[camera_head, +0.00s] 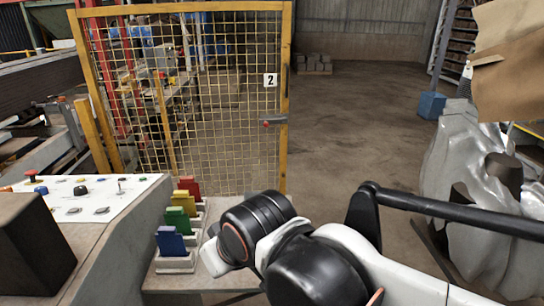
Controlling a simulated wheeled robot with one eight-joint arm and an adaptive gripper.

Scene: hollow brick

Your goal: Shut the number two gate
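The number two gate (230,118) is a yellow-framed wire mesh panel in the upper left and middle of the head view. A white plate with a black 2 (271,80) is on its right side. Below the plate is a grey latch or handle (274,121) with a red knob. The lower part of the gate is hidden behind the console and my arm. Whether it is open or shut is not clear. My gripper is not visible.
A control panel (88,196) with buttons is at lower left. Beside it, red, yellow, green and blue blocks (177,216) stand in grey holders. A wrapped white bulk (460,185) and cardboard (515,75) are at right. Floor (350,125) right of the gate is mostly clear.

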